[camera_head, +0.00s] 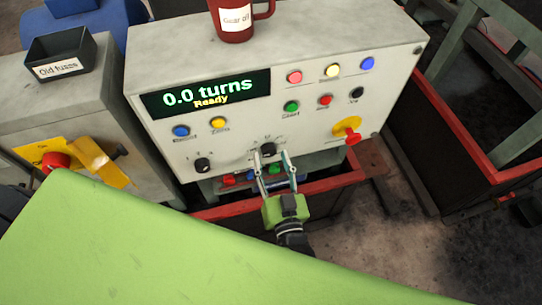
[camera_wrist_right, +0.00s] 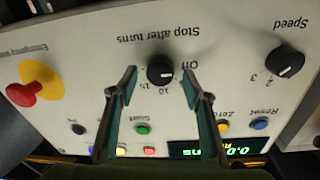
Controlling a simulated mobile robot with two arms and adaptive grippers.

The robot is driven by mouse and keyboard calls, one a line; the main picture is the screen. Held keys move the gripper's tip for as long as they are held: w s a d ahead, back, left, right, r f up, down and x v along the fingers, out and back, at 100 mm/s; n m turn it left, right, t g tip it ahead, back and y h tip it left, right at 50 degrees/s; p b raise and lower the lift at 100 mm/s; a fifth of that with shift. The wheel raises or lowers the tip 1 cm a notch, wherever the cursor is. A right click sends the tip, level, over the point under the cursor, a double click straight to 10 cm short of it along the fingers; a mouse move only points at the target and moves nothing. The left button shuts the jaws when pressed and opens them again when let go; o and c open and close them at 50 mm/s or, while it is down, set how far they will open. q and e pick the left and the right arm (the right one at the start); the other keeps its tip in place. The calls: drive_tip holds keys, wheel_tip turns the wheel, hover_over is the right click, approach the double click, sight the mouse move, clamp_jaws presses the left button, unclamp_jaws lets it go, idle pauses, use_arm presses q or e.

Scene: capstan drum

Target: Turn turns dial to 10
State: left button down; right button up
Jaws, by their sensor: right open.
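The "Stop after turns" dial (camera_head: 268,149) is a black knob low on the panel's front. In the right wrist view, the dial (camera_wrist_right: 160,70) appears upside down with marks including Off, 10 and 15. Its white line points right, towards Off. My right gripper (camera_head: 275,158) is open just below the dial in the head view. In the wrist view, its fingers (camera_wrist_right: 160,82) stand on either side of the dial with gaps. The display (camera_head: 207,94) reads "0.0 turns, Ready". My left gripper is not in view.
The black Speed knob (camera_head: 202,165) is to the left. A red stop button (camera_head: 351,137) on yellow is to the right. Several coloured buttons sit above. A red mug (camera_head: 234,22) stands on top. A black tray (camera_head: 60,56) labelled "Old fuses" is on the left cabinet.

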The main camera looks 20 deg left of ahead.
drive_tip(key=shift+w+a, duration=0.3)
drive_tip(key=shift+w, duration=0.2)
drive_tip(key=c, duration=1.1)
